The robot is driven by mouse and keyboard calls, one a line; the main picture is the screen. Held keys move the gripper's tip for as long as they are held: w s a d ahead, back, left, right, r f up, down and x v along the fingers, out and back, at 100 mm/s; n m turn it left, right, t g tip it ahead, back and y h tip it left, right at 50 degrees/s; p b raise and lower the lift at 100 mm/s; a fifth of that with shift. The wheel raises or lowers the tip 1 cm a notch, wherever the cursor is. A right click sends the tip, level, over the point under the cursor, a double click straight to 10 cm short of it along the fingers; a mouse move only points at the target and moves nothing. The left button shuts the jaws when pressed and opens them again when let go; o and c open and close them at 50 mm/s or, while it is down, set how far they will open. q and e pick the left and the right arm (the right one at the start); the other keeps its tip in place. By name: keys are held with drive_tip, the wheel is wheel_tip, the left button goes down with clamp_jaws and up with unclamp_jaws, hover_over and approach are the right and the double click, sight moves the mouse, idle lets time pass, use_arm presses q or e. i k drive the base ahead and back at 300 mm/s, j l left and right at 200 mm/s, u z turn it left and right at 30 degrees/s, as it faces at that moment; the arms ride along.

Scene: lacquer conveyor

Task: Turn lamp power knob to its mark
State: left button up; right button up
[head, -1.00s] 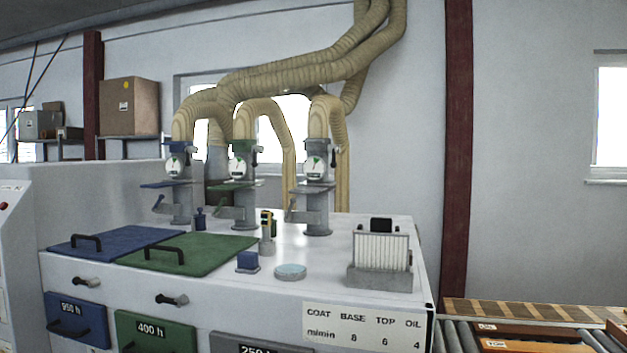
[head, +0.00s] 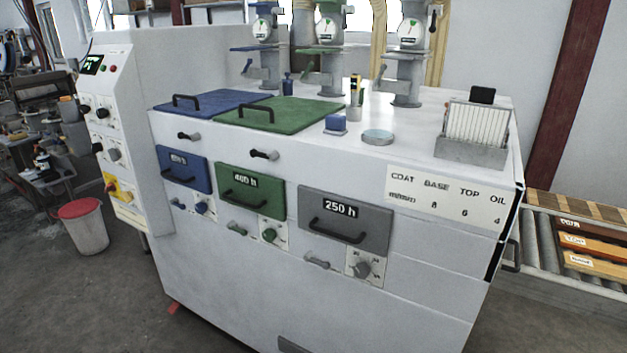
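Three rotary knobs sit on small marked plates low on the white machine's front in the head view: a blue knob (head: 202,208), a green knob (head: 270,235) and a grey knob (head: 362,270). Above them are a blue drawer (head: 168,177), a green drawer marked 400 h (head: 236,197) and a grey drawer marked 250 h (head: 329,236). The left control panel (head: 113,85) also carries a black knob (head: 101,113) and a grey knob (head: 113,154). Labels and marks around the knobs are too small to read. Neither gripper is in view.
A card (head: 445,199) lists COAT, BASE, TOP, OIL with m/min 8, 6, 4. Blue (head: 220,104) and green (head: 270,114) lids with handles lie on top. A roller conveyor (head: 560,258) holds boards at right. A red-lidded bin (head: 84,235) stands left. Floor in front is clear.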

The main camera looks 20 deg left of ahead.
sight(84, 108)
drive_tip(key=u, duration=1.7)
drive_tip(key=i+z, duration=0.2)
drive_tip(key=i, duration=0.3)
